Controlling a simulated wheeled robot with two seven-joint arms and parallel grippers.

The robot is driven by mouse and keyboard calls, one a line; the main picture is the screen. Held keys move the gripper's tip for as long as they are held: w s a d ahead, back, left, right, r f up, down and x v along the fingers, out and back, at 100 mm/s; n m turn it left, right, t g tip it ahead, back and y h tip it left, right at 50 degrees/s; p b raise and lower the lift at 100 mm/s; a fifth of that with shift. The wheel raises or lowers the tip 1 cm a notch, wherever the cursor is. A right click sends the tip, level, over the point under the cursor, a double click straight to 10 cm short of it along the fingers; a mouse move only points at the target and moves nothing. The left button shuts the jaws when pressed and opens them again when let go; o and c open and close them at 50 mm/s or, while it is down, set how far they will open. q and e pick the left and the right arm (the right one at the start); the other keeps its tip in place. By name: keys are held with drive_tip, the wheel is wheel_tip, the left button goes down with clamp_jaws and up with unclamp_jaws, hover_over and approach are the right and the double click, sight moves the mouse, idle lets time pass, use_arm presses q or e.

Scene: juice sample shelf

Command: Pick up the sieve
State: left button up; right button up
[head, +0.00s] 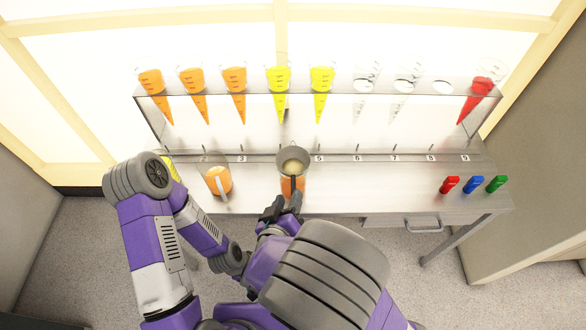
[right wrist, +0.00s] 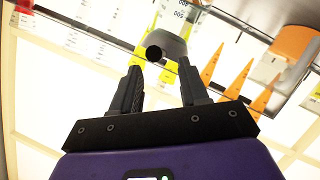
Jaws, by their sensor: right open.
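The sieve (head: 293,158) is a grey round cup with pale contents showing inside, on top of a container of orange juice (head: 288,189). Its dark handle points towards me. In the right wrist view the sieve (right wrist: 174,42) is ahead of the fingers, with the round black handle end (right wrist: 153,53) facing the camera. My right gripper (head: 283,207) is just in front of the handle. In the right wrist view it (right wrist: 160,84) is open and empty, with the handle end beyond its fingertips, near the middle of the gap. My left gripper does not show.
A jug of orange juice (head: 219,181) stands left of the sieve, and a yellow item (head: 173,168) is partly hidden by my left arm. A rack (head: 330,98) of cones runs behind. Red, blue (head: 473,185) and green items lie right; the counter between is clear.

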sight(292, 185)
drive_tip(key=b+x, duration=0.2)
drive_tip(key=x, duration=0.3)
drive_tip(key=shift+a, duration=0.15)
drive_tip(key=shift+w+b, duration=0.3)
drive_tip(key=shift+w, duration=0.15)
clamp_jaws()
